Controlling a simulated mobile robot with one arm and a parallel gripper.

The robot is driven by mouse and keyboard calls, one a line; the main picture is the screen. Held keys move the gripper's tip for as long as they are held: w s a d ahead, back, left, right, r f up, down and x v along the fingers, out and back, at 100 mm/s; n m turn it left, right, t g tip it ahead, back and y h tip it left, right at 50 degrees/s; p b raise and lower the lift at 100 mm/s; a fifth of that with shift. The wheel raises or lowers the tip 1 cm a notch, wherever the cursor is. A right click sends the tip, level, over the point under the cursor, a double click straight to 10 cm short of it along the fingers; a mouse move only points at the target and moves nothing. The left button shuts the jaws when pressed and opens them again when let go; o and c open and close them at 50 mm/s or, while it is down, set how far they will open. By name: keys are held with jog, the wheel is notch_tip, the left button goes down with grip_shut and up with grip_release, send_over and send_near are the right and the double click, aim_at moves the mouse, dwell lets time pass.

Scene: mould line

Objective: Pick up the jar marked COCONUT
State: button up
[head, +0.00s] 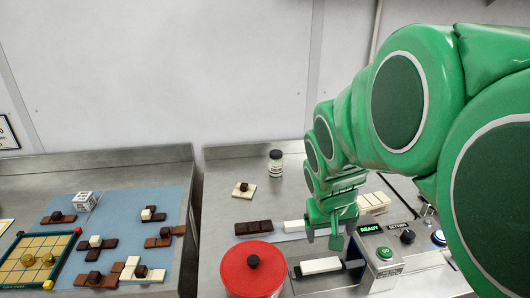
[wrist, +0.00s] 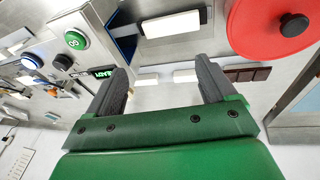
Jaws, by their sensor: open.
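A small clear jar (head: 275,167) with a dark lid and a pale label stands upright at the back of the right steel table in the head view. Its label is too small to read. My gripper (head: 325,238) is open, in front of the jar and to its right, over the machine end of the table. In the wrist view my gripper (wrist: 163,72) has its two dark fingers spread with nothing between them. The jar is not visible in the wrist view.
A red round lid (head: 252,272) with a black knob, a dark chocolate bar (head: 254,228) and a small cream-and-brown piece (head: 243,190) lie left of my gripper. A control box (head: 384,252) with buttons stands right. A blue mat (head: 125,210) with chocolate pieces covers the left table.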

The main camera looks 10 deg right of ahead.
jog(key=w+d+t, duration=0.2)
jog(key=w, duration=0.7)
jog(key=w+d+t, duration=0.2)
jog(key=w, duration=0.8)
jog(key=n+t+y, duration=0.4)
jog(key=t+y, duration=0.1)
jog(key=t, duration=0.1)
send_near(277, 153)
jog(key=w+f, duration=0.2)
jog(key=shift+w+a+f+t+y, duration=0.2)
jog(key=shift+w+t+y, duration=0.1)
jog(key=shift+y, duration=0.1)
jog(key=shift+r+x, duration=0.15)
jog(key=shift+x, duration=1.7)
jog(key=shift+r+x, duration=0.1)
jog(key=shift+x, duration=1.8)
jog(key=shift+w, duration=0.1)
jog(key=c, duration=1.2)
